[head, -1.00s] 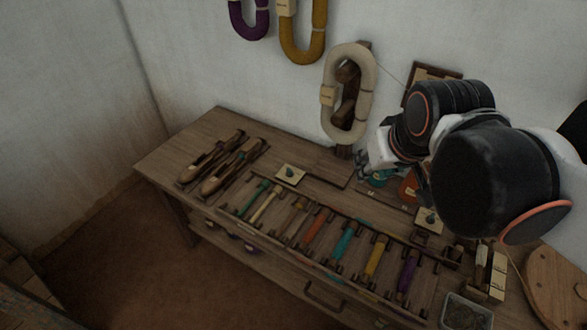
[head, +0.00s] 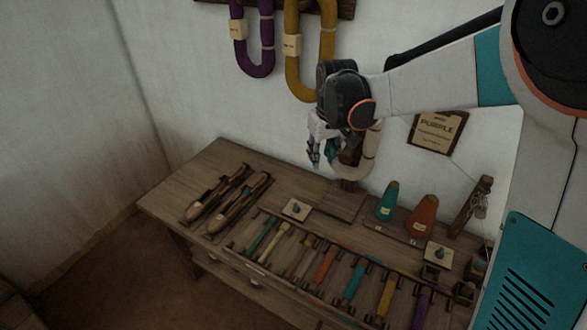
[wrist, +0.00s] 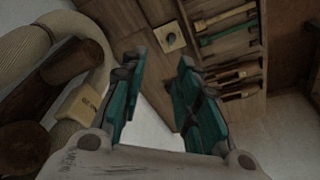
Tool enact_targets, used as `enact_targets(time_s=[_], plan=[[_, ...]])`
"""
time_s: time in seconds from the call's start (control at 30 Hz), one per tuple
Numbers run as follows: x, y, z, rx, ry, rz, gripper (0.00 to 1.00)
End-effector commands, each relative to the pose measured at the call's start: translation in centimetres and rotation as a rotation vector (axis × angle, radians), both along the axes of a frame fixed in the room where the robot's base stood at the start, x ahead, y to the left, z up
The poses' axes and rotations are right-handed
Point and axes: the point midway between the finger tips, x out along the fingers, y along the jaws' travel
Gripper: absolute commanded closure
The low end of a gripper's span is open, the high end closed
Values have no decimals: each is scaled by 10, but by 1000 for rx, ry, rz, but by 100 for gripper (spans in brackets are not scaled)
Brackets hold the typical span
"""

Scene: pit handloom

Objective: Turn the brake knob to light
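Two small dark knobs on cream plates show on the bench in the head view: the left knob (head: 296,208) behind the green and cream bobbins, and the right knob (head: 439,254) near the orange cone. I cannot read which one is the brake knob or its setting. The left knob also shows in the wrist view (wrist: 171,39), beyond my fingertips. My gripper (head: 318,160) is above the back of the bench, in front of the cream yarn hank. In the wrist view my gripper (wrist: 160,62) is open, with nothing between its teal fingers.
The wooden bench (head: 180,175) holds shuttles (head: 222,200) at left and a rack of coloured bobbins at the front. A teal cone (head: 388,202) and an orange cone (head: 422,216) stand at the back. The cream hank (wrist: 85,45) is close to my gripper.

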Motion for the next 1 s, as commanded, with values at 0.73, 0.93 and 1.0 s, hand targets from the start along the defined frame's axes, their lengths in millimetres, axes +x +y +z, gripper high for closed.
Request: enact_targets(time_s=[0.73,0.93,1.0], plan=[[79,57,-148,-42,194,147,71],[80,58,-165,-44,200,152,71],[80,58,-174,-43,200,151,71]])
